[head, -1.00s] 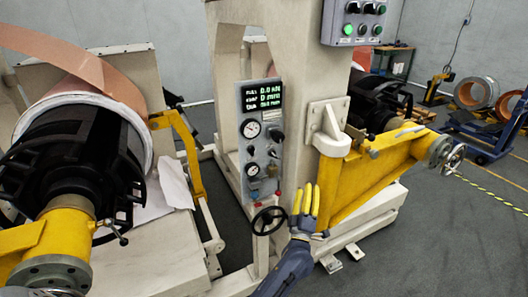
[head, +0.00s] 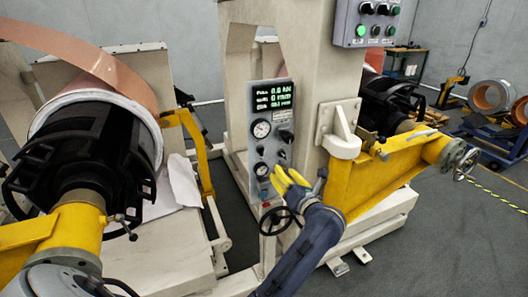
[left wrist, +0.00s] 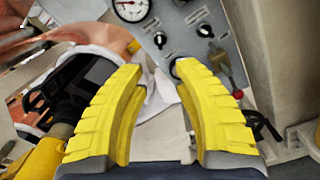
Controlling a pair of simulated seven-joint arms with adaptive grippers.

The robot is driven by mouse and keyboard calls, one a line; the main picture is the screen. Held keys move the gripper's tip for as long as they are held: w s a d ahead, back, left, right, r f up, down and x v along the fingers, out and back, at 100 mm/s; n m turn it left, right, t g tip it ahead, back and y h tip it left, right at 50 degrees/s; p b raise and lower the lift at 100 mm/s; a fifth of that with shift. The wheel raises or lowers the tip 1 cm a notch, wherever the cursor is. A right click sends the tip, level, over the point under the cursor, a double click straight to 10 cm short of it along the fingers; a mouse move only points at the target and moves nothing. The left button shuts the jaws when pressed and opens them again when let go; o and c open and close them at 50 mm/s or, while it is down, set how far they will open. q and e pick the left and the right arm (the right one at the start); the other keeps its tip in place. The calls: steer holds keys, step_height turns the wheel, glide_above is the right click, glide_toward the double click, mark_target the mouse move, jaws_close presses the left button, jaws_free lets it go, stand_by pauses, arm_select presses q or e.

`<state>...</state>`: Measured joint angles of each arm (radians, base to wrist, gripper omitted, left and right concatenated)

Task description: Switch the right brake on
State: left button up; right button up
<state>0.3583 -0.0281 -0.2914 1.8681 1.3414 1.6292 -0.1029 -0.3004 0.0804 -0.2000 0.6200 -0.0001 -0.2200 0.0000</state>
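The grey control panel (head: 252,150) on the machine column has a green-lit display, round gauges and several dark knobs and switches. I cannot read which switch is the right brake. My left gripper (head: 290,178), with yellow fingers, is in front of the panel's lower right part and hides some of it. In the left wrist view my left gripper (left wrist: 161,75) is open and empty. Beyond its fingertips that view shows a gauge (left wrist: 130,8), a black knob (left wrist: 160,40), a switch (left wrist: 205,58) and a red-tipped lever (left wrist: 238,94). My right gripper is not in view.
A black handwheel (head: 270,221) is below the panel, close to my left forearm. A yellow bracket arm (head: 375,180) juts out on the right. A copper foil roll (head: 100,68) is on the left. A button box (head: 365,22) is high on the column.

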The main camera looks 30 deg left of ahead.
mark_target(264, 152)
arm_select(q)
steer(key=x, duration=1.6)
steer(key=shift+s, duration=0.1)
jaws_close()
